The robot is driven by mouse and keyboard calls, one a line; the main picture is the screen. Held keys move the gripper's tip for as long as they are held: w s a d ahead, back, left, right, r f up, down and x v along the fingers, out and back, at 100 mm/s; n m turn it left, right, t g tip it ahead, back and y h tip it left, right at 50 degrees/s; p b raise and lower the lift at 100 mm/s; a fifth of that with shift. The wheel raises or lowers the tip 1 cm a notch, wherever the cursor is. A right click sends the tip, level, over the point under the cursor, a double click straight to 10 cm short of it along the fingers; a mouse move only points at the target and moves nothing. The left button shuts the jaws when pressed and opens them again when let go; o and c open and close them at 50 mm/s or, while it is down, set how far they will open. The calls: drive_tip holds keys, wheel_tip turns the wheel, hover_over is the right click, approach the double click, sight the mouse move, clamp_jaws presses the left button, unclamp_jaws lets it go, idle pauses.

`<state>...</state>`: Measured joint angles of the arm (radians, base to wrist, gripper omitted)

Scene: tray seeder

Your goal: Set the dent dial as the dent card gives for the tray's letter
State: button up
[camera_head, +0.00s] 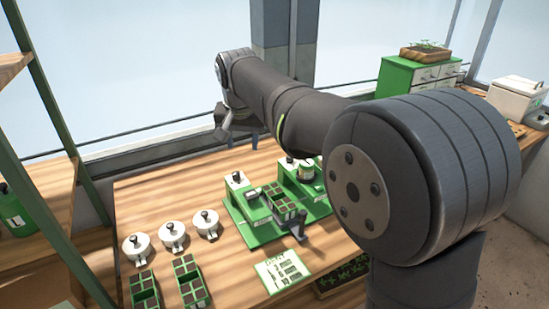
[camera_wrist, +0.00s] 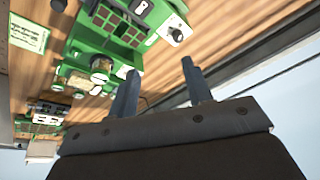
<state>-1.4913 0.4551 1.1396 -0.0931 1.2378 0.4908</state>
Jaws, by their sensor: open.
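The green seeder (camera_head: 262,237) stands on the wooden bench, with a green tray of dark cells (camera_head: 283,199) in its middle. A black knob on a white block (camera_head: 237,179), perhaps the dent dial, is at its left end; it also shows in the wrist view (camera_wrist: 177,36). I cannot read its setting. A white card with rows of marks (camera_head: 282,271), perhaps the dent card, lies in front; its text is too small to read. It also shows in the wrist view (camera_wrist: 28,33). My gripper (camera_wrist: 160,75) is open and empty, above and behind the seeder. No tray letter is readable.
Three white lidded pots with black knobs (camera_head: 172,236) and two seed trays (camera_head: 190,280) stand left on the bench. A green drawer cabinet (camera_head: 410,75) is at the back right. A green-posted shelf (camera_head: 60,140) is on the left.

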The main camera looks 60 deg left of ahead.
drive_tip(key=w+d+r+m+h, duration=0.1)
drive_tip(key=d+r+m+h, duration=0.1)
drive_tip(key=d+m, duration=0.5)
drive_tip(key=d, duration=0.6)
drive_tip(key=shift+w+d+r+g, duration=0.2)
drive_tip(key=shift+w+d+g, duration=0.1)
drive_tip(key=shift+d, duration=0.1)
drive_tip(key=shift+a, duration=0.1)
drive_tip(key=s+a+f+n+y, duration=0.1)
drive_tip(key=a+f+n, duration=0.2)
drive_tip(key=a, duration=0.6)
drive_tip(key=s+a+f+n+y, duration=0.1)
drive_tip(key=a+f+n+y, duration=0.1)
drive_tip(key=a+n, duration=0.4)
drive_tip(key=a+f, duration=0.1)
drive_tip(key=a, duration=0.3)
drive_tip(key=shift+a+f+n+t, duration=0.2)
drive_tip(key=shift+f+n+t, duration=0.1)
drive_tip(key=shift+f+t, duration=0.1)
drive_tip(key=shift+s+r, duration=0.1)
